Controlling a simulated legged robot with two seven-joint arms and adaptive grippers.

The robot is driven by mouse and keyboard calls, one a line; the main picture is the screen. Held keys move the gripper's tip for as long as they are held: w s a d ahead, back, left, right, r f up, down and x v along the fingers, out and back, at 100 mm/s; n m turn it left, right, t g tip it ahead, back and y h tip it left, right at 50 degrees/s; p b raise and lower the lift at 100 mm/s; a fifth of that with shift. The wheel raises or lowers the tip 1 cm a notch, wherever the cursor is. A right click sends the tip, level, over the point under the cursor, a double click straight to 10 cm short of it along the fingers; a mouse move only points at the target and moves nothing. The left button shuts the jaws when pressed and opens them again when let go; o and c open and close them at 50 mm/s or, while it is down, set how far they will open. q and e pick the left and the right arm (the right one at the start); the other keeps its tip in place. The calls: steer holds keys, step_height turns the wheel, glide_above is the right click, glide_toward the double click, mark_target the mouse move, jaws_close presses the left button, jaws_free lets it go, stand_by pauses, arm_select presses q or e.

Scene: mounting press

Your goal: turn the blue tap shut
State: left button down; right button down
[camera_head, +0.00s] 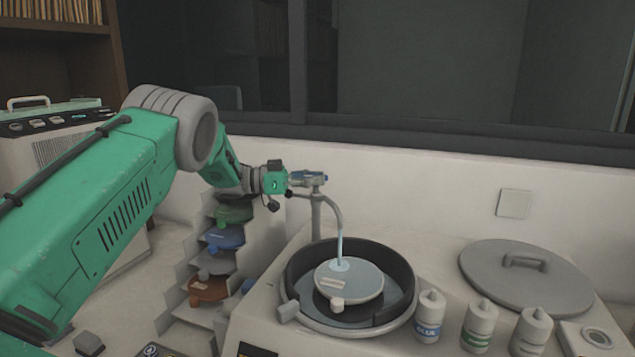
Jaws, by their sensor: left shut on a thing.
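The tap (317,212) is a grey upright post with a curved spout over a round basin (404,262). A pale stream runs from the spout onto a round grey disc (362,277) in the basin. The tap's blue handle (323,177) is at the top of the post. My left gripper (305,179) reaches in from the left and is shut on the blue handle, whose grasped part is mostly hidden. My right gripper is not in view.
Several white bottles (429,316) stand right of the basin. A round grey lid (525,280) lies behind them. A stepped rack with coloured discs (225,238) stands left of the tap, below my arm. A wall is close behind.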

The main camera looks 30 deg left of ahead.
arm_select(q)
steer(key=shift+a+r+m+g+h+b, duration=0.1)
steer(key=shift+r+m+g+h+b, duration=0.1)
steer(key=shift+m+g+h+b, duration=1.35)
steer(key=shift+r+g+y, duration=0.1)
steer(key=shift+g+y, duration=0.15)
steer(key=shift+g, duration=0.4)
steer(key=shift+w+r+m+g, duration=0.1)
steer(key=shift+r+m+g, duration=0.1)
steer(key=shift+m+g, duration=0.15)
steer(key=c, duration=1.6)
jaws_free()
steer(key=shift+w+a+f, duration=0.15)
steer(key=shift+a+f, duration=0.1)
steer(key=shift+f, duration=0.15)
steer(key=shift+d+r, duration=0.1)
steer(key=shift+d, duration=0.05)
